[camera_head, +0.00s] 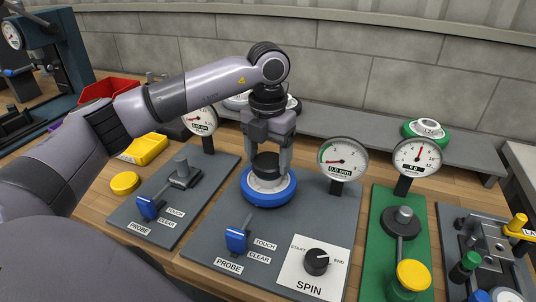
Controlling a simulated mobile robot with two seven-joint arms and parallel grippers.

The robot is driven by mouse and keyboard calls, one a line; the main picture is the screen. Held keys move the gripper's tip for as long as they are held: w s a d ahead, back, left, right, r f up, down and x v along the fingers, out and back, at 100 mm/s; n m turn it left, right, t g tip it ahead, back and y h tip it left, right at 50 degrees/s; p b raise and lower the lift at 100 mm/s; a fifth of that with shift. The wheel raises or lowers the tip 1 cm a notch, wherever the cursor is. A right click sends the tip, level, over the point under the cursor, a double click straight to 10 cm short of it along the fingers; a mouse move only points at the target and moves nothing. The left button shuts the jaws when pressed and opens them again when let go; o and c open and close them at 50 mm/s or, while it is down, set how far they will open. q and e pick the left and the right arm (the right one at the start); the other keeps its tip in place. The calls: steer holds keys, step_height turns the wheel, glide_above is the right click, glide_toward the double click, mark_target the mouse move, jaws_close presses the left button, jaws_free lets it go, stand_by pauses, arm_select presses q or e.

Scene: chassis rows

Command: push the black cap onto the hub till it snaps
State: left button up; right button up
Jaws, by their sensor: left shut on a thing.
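The black cap (265,161) is between the fingers of my left gripper (267,168), which points straight down and is shut on it. The cap sits directly above the pale hub (266,182), which is ringed by a blue wheel (268,197) on a grey plate. Cap and hub look in line and touching or nearly so; I cannot tell whether the cap is seated. My right gripper is not in view.
A dial gauge (343,160) stands close to the right of the hub. A blue-handled probe lever (236,240) and a SPIN knob (316,261) are in front. A green plate with another dial (416,157) is at right. A grey shelf (350,130) runs behind.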

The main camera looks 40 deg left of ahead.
arm_select(q)
steer(key=shift+f+b, duration=0.45)
steer(key=shift+f, duration=0.35)
stand_by(0.4)
steer(key=shift+f, duration=0.55)
stand_by(0.9)
steer(key=o, duration=1.1)
step_height(320, 180, up, 7)
steer(key=shift+r, duration=0.1)
